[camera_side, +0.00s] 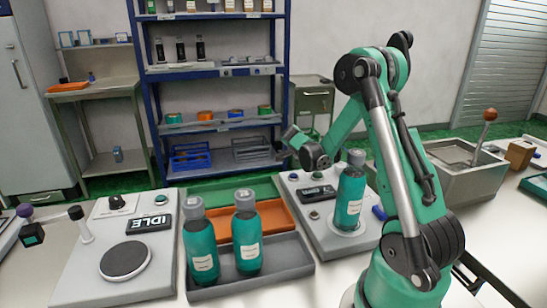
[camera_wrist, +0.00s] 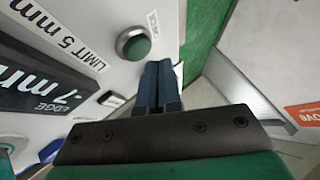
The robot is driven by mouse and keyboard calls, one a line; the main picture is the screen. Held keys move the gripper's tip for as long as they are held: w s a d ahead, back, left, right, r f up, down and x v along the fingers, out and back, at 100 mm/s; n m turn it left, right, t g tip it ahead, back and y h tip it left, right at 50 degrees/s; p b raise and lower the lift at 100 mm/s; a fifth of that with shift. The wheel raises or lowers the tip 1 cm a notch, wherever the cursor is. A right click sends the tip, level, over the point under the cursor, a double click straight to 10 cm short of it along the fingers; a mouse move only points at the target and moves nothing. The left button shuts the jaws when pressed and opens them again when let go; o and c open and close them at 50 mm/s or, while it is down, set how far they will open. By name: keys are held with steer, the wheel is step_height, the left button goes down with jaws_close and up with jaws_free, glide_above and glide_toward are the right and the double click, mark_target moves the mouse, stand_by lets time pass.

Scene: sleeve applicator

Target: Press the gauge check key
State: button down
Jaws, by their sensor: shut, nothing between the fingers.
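The gauge station (camera_side: 327,240) stands right of the trays, with a dark display (camera_side: 317,192) and small round buttons. In the wrist view, the display (camera_wrist: 40,85) reads "-7 mm" and "EDGE" beside a "LIMIT 5 mm" label (camera_wrist: 62,56). In the side view, my wrist is above the station's back edge and my fingertips are not clear.
A teal bottle (camera_side: 350,197) stands upright on the gauge station, close to my arm. Two teal bottles (camera_side: 200,246) (camera_side: 247,232) stand in the grey tray (camera_side: 290,262). Left is another station (camera_side: 95,285) reading "IDLE" with a round pad (camera_side: 124,261).

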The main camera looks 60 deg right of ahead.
mark_target(316, 174)
steer(key=shift+r, duration=0.15)
steer(key=shift+r, duration=2.5)
step_height(316, 174, up, 4)
steer(key=shift+a+f, duration=0.1)
steer(key=shift+f, duration=0.15)
